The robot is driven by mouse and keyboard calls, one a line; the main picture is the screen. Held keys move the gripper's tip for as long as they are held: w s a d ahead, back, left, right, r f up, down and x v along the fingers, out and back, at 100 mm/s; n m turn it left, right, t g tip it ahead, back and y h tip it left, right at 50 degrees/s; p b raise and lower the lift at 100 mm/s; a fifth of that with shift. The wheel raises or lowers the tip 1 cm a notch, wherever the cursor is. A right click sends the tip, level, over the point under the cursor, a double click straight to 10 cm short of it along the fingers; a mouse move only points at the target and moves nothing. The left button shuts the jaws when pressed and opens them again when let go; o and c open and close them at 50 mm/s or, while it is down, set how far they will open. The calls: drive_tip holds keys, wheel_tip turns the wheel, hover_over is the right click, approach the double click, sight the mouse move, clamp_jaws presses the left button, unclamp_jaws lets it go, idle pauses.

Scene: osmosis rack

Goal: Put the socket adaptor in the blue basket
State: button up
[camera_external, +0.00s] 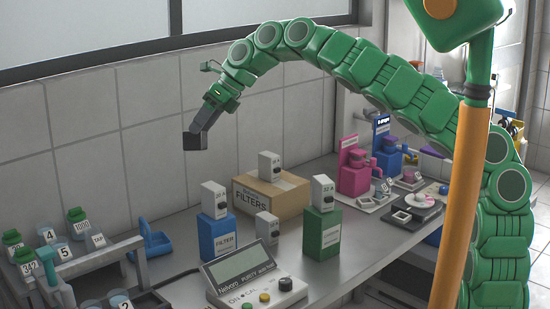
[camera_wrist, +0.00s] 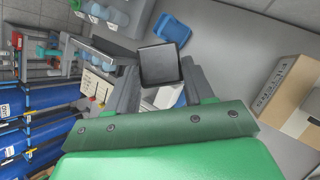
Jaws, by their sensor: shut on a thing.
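My gripper (camera_external: 207,116) is raised above the bench and shut on a dark square block. This block, which I take to be the socket adaptor (camera_external: 193,141), also shows between the fingers in the wrist view (camera_wrist: 160,64). The block hangs in the air, clear of the bench. The blue basket (camera_external: 156,250) is a small open tray on the bench near the wall, below and left of my gripper. In the wrist view the blue basket (camera_wrist: 172,28) lies beyond the block, which partly covers it. The inside of the basket is hard to make out.
A grey rack (camera_external: 104,252) with labelled bottles and cups stands left of the basket. A blue filter box (camera_external: 217,235), a cardboard box (camera_external: 270,192), a green box (camera_external: 322,235) and a meter (camera_external: 250,275) stand to the right. The tiled wall is close behind.

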drive_tip(key=s+a+f+n+g, duration=0.1)
drive_tip(key=s+a+n+g, duration=0.15)
drive_tip(key=s+n, duration=0.65)
drive_tip(key=w+a+f, duration=0.2)
drive_tip(key=a+f, duration=0.4)
drive_tip(key=f, duration=0.2)
drive_tip(key=w+a+f+t, duration=0.1)
drive_tip(key=w+a+f, duration=0.2)
drive_tip(key=a+f, duration=0.3)
drive_tip(key=shift+w+a+f+m, duration=0.2)
drive_tip(key=shift+w+f+m, duration=0.15)
drive_tip(key=shift+f, duration=1.3)
idle(0.6)
drive_tip(key=shift+f, duration=0.1)
drive_tip(key=o, duration=1.2)
drive_tip(key=v, duration=1.2)
drive_tip(key=shift+s, duration=0.15)
